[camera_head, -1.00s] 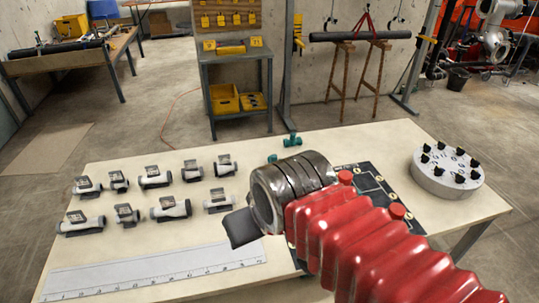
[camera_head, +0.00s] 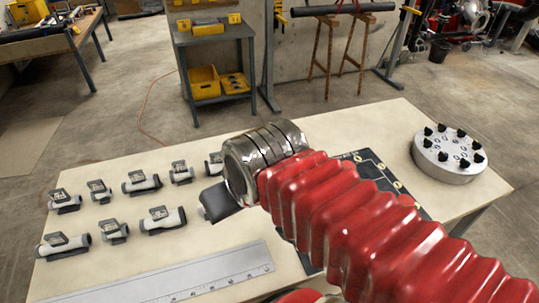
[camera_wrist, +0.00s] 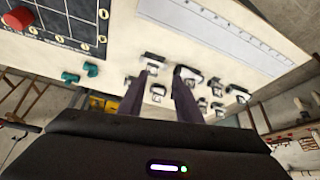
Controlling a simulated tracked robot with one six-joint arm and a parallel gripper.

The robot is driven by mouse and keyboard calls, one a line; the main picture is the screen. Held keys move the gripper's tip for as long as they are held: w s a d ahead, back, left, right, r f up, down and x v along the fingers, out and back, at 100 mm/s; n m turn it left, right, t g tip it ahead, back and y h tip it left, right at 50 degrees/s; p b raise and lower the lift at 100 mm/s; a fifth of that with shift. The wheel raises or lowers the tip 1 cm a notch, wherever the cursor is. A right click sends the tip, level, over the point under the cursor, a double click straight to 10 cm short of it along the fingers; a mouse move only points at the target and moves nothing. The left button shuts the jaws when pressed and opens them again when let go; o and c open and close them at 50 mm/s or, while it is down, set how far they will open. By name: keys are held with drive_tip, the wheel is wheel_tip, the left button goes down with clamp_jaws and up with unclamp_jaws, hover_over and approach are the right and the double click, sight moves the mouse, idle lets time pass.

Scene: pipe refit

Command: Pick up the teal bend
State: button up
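Two small teal fittings show in the wrist view, at the left beside the dark board: one teal piece (camera_wrist: 91,69) and another teal piece (camera_wrist: 70,77). They are too small for me to tell surely which is the bend. In the head view neither shows; my arm covers that part of the table. My gripper (camera_wrist: 160,82) has its two dark fingers apart with nothing held between them. It is above the table, and the teal pieces lie off to the left of the fingers in the wrist view.
Several grey pipe fittings (camera_head: 141,182) stand in rows on the pale table. A long ruler (camera_head: 170,281) lies at the front. A dark gridded board (camera_head: 372,168) is partly behind my arm. A round grey holder with black knobs (camera_head: 449,156) stands at the right.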

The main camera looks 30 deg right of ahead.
drive_tip(key=o, duration=0.5)
drive_tip(key=shift+w+d+r, duration=0.2)
drive_tip(key=shift+w+r, duration=0.05)
drive_tip(key=shift+w, duration=0.1)
drive_tip(key=shift+c, duration=0.2)
drive_tip(key=o, duration=0.5)
drive_tip(key=shift+n+g+h, duration=0.3)
drive_tip(key=shift+n+g, duration=0.2)
drive_tip(key=shift+g, duration=0.2)
drive_tip(key=w+d+r, duration=0.1)
drive_tip(key=w, duration=0.1)
drive_tip(key=w+d+r, duration=0.1)
drive_tip(key=w, duration=0.2)
drive_tip(key=w+d+r, duration=0.1)
drive_tip(key=w+d, duration=0.1)
drive_tip(key=w, duration=0.1)
drive_tip(key=shift+c, duration=0.2)
drive_tip(key=w+d+f+n+g, duration=0.1)
drive_tip(key=w+d+f, duration=0.1)
drive_tip(key=w+d, duration=0.55)
drive_tip(key=w+d+f+n+g, duration=0.1)
drive_tip(key=w+d+f+g, duration=0.15)
drive_tip(key=w+d, duration=0.55)
drive_tip(key=w+d+f+n, duration=0.1)
drive_tip(key=w+d+f, duration=0.4)
drive_tip(key=d+f, duration=0.4)
drive_tip(key=shift+w+d+n+g, duration=0.3)
drive_tip(key=shift+d+g, duration=0.05)
drive_tip(key=shift+d, duration=0.1)
drive_tip(key=shift+f, duration=4.25)
